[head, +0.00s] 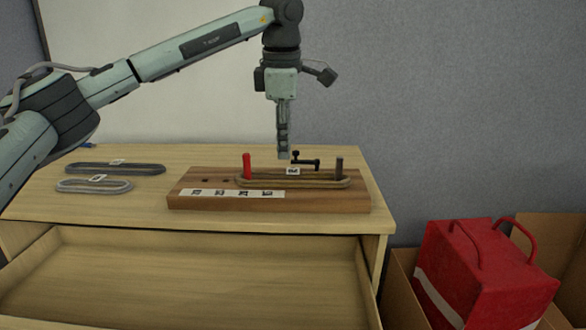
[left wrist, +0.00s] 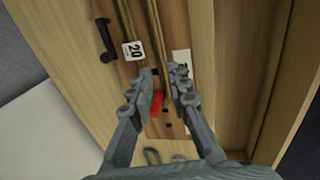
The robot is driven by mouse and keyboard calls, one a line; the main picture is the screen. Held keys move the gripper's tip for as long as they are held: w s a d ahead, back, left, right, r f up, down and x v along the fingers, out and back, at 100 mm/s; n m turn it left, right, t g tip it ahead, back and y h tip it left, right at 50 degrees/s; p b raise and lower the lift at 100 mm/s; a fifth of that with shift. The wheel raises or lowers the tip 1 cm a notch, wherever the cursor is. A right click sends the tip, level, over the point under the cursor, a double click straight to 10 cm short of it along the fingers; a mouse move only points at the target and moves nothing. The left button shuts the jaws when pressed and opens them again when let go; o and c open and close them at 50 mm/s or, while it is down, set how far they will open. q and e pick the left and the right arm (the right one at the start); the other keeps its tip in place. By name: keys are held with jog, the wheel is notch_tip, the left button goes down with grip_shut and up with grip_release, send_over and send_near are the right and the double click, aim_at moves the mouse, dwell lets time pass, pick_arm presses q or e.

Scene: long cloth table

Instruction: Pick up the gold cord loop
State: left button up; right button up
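The gold cord loop (head: 318,186) lies stretched on a wooden board (head: 190,205) and appears to go around a red peg (head: 247,165) and a dark peg (head: 339,166). A white tag (head: 293,171) sits on its far strand; in the left wrist view the tag (left wrist: 133,51) reads 20. My left gripper (head: 283,157) points down above the loop, between the pegs. In the left wrist view the left gripper (left wrist: 163,72) is open, its fingertips apart, with the near strand (left wrist: 156,35) running toward the gap and the red peg (left wrist: 157,102) seen between the fingers. My right gripper is not in view.
Two grey loops (head: 115,168) (head: 95,186) lie on the table left of the board. A small black crank-like part (head: 306,161) stands behind the loop. An open drawer (head: 190,275) is below the tabletop. A red bag (head: 480,270) sits in a cardboard box at right.

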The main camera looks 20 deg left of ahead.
aim_at(285, 182)
pick_arm(q)
notch_tip(285, 182, down, 3)
jog(key=shift+w+r, duration=0.1)
jog(key=shift+w, duration=0.05)
jog(key=f, duration=0.3)
jog(key=w+f, duration=0.1)
jog(key=shift+a+f, duration=0.2)
jog(key=shift+f, duration=0.2)
grip_shut()
